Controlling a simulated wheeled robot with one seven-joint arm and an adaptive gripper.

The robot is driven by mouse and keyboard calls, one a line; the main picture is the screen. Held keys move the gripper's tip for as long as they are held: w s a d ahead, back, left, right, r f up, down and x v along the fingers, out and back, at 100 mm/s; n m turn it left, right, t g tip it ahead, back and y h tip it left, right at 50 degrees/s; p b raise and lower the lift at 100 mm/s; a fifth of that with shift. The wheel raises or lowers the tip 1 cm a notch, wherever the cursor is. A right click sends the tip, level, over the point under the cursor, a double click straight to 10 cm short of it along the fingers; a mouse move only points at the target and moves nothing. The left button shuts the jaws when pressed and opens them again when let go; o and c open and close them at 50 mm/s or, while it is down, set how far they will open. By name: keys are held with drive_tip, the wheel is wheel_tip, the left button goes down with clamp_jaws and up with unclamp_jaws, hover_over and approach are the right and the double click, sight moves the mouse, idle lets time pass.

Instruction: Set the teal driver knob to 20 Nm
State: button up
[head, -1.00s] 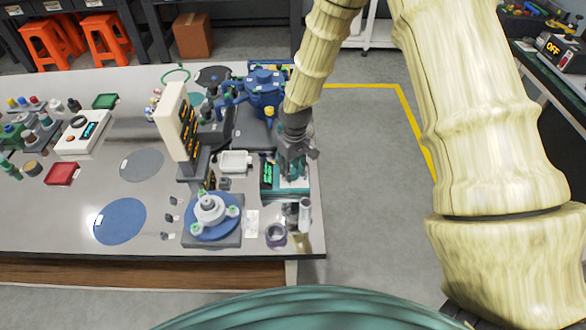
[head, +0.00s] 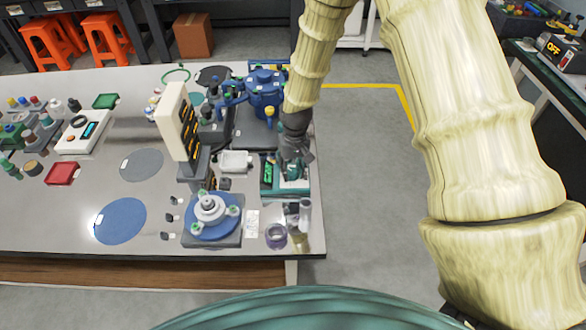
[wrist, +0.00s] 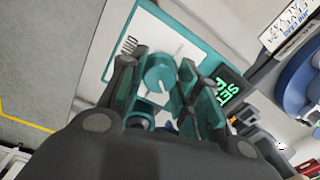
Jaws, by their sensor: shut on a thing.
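The teal driver unit (head: 292,190) lies near the right edge of the table, with a pale top plate. Its dark display (wrist: 230,91) shows green text beginning "SET"; the value is not readable. The round teal knob (wrist: 159,72) has a pale pointer line and stands on the plate beside the display. My gripper (wrist: 163,84) reaches over the unit from above, with its fingers on both sides of the knob, shut on it. In the head view, my gripper (head: 294,170) hides the knob.
A blue round fixture (head: 212,218) stands left of the unit on a grey base. A purple ring (head: 276,236) and a grey cylinder (head: 304,214) are close in front. A white tray (head: 235,161) and a tall beige panel (head: 178,122) stand to the left. Floor is clear to the right.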

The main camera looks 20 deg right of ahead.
sight(294, 171)
drive_tip(key=o, duration=1)
wheel_tip(294, 171, up, 12)
drive_tip(key=shift+d, duration=0.3)
